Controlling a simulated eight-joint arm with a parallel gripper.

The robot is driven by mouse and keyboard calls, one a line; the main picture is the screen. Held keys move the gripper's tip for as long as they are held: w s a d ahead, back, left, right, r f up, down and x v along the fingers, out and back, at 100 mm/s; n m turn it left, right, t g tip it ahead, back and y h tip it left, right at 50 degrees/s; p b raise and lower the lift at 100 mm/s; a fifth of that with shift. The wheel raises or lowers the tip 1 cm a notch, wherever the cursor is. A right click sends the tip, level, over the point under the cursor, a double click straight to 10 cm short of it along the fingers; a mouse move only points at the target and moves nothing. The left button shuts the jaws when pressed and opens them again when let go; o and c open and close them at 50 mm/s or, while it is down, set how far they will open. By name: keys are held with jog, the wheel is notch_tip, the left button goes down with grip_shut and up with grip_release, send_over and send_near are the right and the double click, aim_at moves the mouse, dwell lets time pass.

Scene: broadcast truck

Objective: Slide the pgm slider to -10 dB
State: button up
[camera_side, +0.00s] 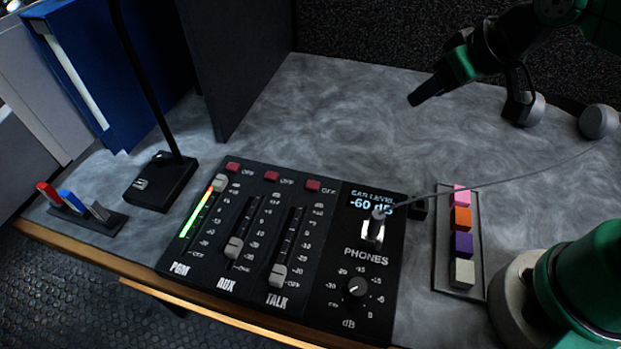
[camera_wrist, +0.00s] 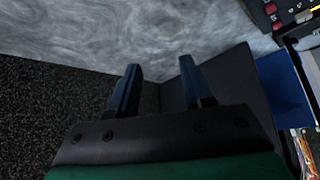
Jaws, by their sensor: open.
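The black mixer panel (camera_side: 330,285) lies on the grey desk in the side view. Its PGM slider (camera_side: 219,183) is the leftmost fader, with the knob at the top of its slot beside a lit green-to-red level bar (camera_side: 197,213). The AUX slider (camera_side: 234,247) and TALK slider (camera_side: 278,275) sit low in their slots. My gripper (camera_side: 412,100) is above the back right of the desk, well apart from the panel. In the wrist view my gripper (camera_wrist: 158,80) is open with nothing between its fingers. A panel corner (camera_wrist: 275,14) shows at top right there.
A plug and cable (camera_side: 378,220) sit in the phones jack. A tray of coloured blocks (camera_side: 461,240) stands right of the panel. A black stand base (camera_side: 160,183) with a thin upright is left of it. Blue binders (camera_side: 95,75) stand at back left.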

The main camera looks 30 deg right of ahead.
jog(key=w+a+r+n+g, duration=0.2)
jog(key=w+a+r+n, duration=0.1)
jog(key=w+a, duration=0.35)
jog(key=n+g, duration=0.5)
send_over(219, 180)
notch_tip(219, 180, down, 9)
jog(key=shift+w+d+r, duration=0.1)
jog(key=shift+r, duration=0.1)
jog(key=shift+f, duration=3)
grip_shut()
jog(key=shift+r, duration=0.1)
